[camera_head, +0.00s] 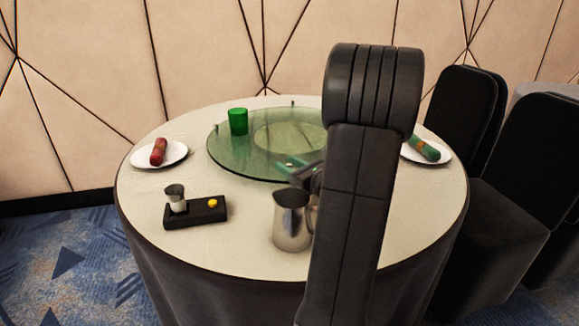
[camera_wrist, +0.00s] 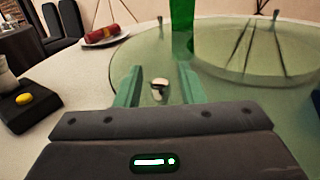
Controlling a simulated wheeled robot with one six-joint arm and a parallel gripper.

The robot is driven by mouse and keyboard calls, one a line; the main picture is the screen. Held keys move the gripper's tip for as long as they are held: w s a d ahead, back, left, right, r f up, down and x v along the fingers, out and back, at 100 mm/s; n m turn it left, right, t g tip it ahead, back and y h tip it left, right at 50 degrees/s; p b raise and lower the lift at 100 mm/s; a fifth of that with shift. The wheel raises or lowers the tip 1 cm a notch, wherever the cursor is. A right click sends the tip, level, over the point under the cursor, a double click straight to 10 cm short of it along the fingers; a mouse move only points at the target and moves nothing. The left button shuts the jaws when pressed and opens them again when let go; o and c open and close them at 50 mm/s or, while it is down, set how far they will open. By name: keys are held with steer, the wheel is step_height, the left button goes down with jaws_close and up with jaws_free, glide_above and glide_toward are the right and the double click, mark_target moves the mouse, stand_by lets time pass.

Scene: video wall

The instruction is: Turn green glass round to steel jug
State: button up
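The green glass (camera_head: 238,121) stands upright on the far-left part of the round glass turntable (camera_head: 225,155). The wrist view shows the lower part of the glass (camera_wrist: 182,14) beyond my fingers, on the turntable (camera_wrist: 230,90). The steel jug (camera_head: 291,222) stands on the table in front of the turntable, its right side partly hidden by my arm. My gripper (camera_head: 291,166) is at the turntable's near edge. In the wrist view its green fingers (camera_wrist: 160,82) are apart, with a small metal knob (camera_wrist: 160,88) between them. Contact with the knob cannot be told.
A black tray (camera_head: 207,220) with a small metal cup (camera_head: 175,198) and yellow button is left of the jug. Plates with rolled napkins lie left (camera_head: 172,160) and right (camera_head: 412,152). Another peg (camera_head: 293,103) stands at the turntable's far edge. Black chairs (camera_head: 520,180) stand at right.

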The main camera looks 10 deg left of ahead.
steer(key=shift+c, duration=0.5)
jaws_close()
steer(key=shift+w+d+p, duration=0.2)
steer(key=shift+d+p, duration=0.05)
steer(key=shift+d, duration=0.75)
steer(key=shift+w+d+p, duration=0.15)
steer(key=shift+d+p, duration=0.05)
steer(key=shift+d, duration=0.75)
steer(key=shift+a, duration=0.1)
steer(key=shift+o, duration=0.5)
jaws_free()
steer(key=shift+r, duration=0.1)
step_height(320, 180, up, 10)
steer(key=p, duration=0.3)
